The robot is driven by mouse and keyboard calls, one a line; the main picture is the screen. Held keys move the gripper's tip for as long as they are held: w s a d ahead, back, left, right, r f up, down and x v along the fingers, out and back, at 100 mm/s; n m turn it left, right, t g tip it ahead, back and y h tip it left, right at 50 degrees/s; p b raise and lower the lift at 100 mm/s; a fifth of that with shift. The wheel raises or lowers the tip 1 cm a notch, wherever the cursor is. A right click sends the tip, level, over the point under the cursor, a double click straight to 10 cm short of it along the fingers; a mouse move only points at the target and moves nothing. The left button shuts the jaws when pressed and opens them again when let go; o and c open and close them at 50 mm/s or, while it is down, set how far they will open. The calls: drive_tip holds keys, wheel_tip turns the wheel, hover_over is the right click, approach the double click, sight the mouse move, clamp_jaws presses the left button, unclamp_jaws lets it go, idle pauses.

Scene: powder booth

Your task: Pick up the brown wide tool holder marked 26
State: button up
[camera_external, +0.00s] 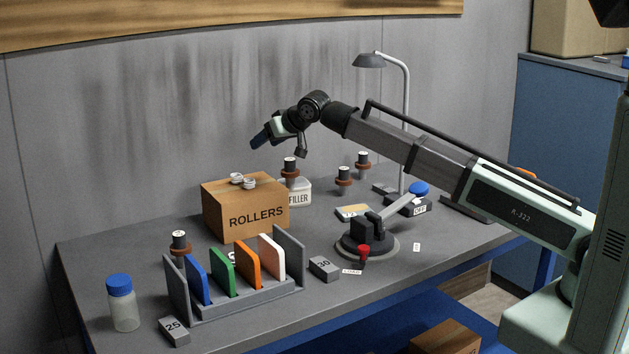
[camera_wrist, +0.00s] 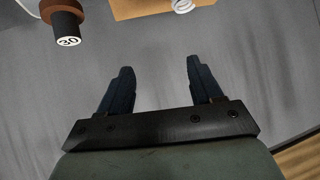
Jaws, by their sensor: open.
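Several dark tool holders with brown wide collars stand on the bench: one behind the rack at left (camera_external: 179,243), one by the filler tub (camera_external: 291,168), and two farther right (camera_external: 344,178) (camera_external: 363,164). Their numbers are too small to read in the external view. In the wrist view, a brown-collared holder marked 30 (camera_wrist: 66,22) shows at the upper left, partly cut off. I cannot tell which holder is marked 26. My gripper (camera_external: 262,141) is raised above and behind the ROLLERS box. Its fingers (camera_wrist: 160,78) are apart with nothing between them.
A grey rack (camera_external: 290,257) holds coloured plates. A blue-capped jar (camera_external: 123,305), a red-knobbed fixture (camera_external: 367,242) and a lamp (camera_external: 405,120) also stand on the bench. The bench's left rear is clear.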

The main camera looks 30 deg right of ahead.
drive_tip(key=d+f+g+h, duration=0.2)
drive_tip(key=d+f, duration=0.1)
drive_tip(key=d, duration=1.4)
drive_tip(key=g, duration=0.2)
approach(344, 168)
drive_tip(key=x, duration=0.5)
drive_tip(key=shift+d+f, duration=0.1)
drive_tip(key=shift+d, duration=0.15)
drive_tip(key=shift+a+x, duration=0.1)
drive_tip(key=shift+x, duration=1.2)
drive_tip(key=shift+a+x, duration=0.15)
drive_tip(key=shift+x, duration=1.15)
drive_tip(key=shift+c, duration=0.4)
drive_tip(key=c, duration=0.9)
